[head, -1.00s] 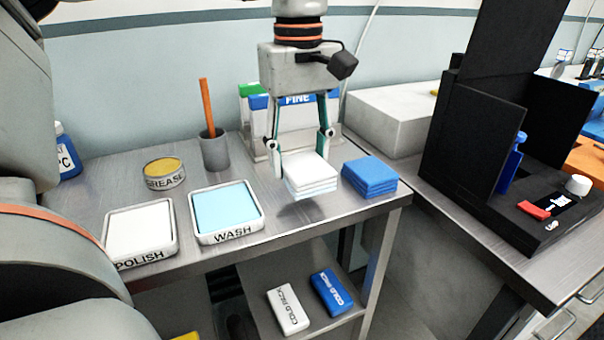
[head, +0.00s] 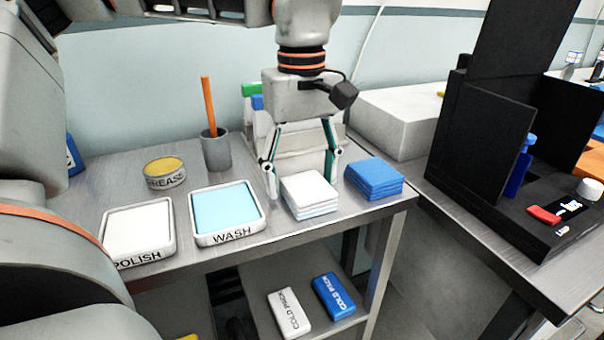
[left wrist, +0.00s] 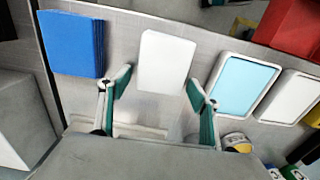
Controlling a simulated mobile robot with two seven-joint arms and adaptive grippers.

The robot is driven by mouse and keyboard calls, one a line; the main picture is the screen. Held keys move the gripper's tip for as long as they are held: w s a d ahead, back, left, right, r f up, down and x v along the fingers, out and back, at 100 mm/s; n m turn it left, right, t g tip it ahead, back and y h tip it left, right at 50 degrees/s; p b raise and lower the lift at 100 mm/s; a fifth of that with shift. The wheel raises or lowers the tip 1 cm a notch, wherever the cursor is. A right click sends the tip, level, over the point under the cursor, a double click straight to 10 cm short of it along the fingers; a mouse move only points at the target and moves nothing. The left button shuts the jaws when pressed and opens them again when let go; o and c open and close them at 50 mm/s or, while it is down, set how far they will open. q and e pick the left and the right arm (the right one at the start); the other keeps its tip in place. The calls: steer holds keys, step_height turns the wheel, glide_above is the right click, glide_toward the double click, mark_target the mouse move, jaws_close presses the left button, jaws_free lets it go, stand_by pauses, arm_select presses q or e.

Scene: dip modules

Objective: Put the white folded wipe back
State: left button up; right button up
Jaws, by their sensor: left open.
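The white folded wipe (head: 310,190) lies flat in several layers on the metal table, left of the blue folded wipe (head: 374,178) and right of the WASH tray. My left gripper (head: 300,184) points down at it, with its fingers spread apart on either side of its back part. In the left wrist view the white wipe (left wrist: 166,60) lies ahead of and between the open fingertips (left wrist: 158,84), with a visible gap at each side. The blue wipe (left wrist: 73,43) is to its left there. My right gripper is not in view.
The WASH tray (head: 228,239), POLISH tray (head: 142,256), GREASE tin (head: 165,176) and grey cup (head: 216,150) with an orange stick stand to the left. A holder stands behind the gripper. Cold packs (head: 288,312) lie on the lower shelf. A black structure (head: 485,135) stands right.

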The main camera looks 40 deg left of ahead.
mark_target(302, 177)
arm_select(q)
step_height(302, 177, up, 5)
steer(key=shift+f+p, duration=0.1)
steer(key=shift+p, duration=0.45)
step_height(302, 177, up, 8)
steer(key=p, duration=0.1)
steer(key=shift+f+p, duration=0.25)
steer(key=shift+p, duration=0.05)
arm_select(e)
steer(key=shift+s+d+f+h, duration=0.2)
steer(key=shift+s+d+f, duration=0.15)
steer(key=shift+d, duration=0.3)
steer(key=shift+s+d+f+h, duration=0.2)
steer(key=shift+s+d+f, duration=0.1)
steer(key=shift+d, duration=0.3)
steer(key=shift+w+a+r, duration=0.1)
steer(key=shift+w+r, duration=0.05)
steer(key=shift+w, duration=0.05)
